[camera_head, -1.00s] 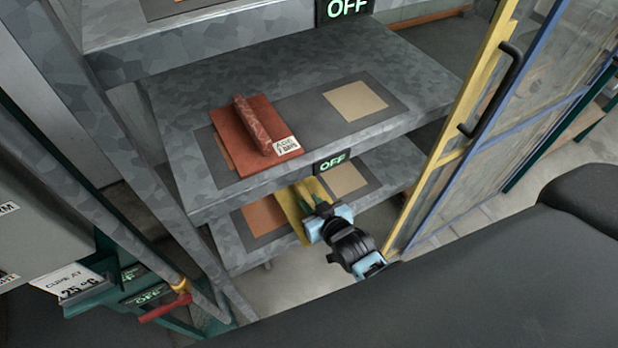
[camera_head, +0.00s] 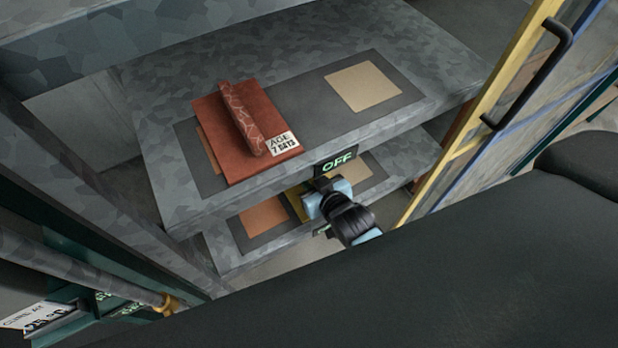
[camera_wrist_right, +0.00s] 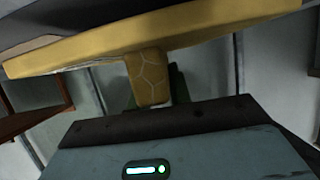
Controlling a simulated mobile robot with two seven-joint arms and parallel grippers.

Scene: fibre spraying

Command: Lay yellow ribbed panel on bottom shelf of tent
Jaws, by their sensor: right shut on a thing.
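The yellow ribbed panel (camera_head: 296,203) is mostly hidden under the middle shelf and behind my right gripper (camera_head: 318,190). A strip of it shows over the bottom shelf (camera_head: 222,245), beside an orange square pad (camera_head: 265,217). In the right wrist view the panel (camera_wrist_right: 215,35) spans the top, slightly tilted, and its rib (camera_wrist_right: 148,78) points down to the gripper. My right gripper is shut on the rib. I cannot tell whether the panel touches the shelf. My left gripper is not in view.
The middle shelf (camera_head: 185,212) holds a red ribbed panel (camera_head: 215,130) labelled "AGE 7 DAYS" and a bare tan pad (camera_head: 362,86). An "OFF" sign (camera_head: 336,162) hangs at its front edge, close to my gripper. The yellow-framed door (camera_head: 470,120) stands open at right.

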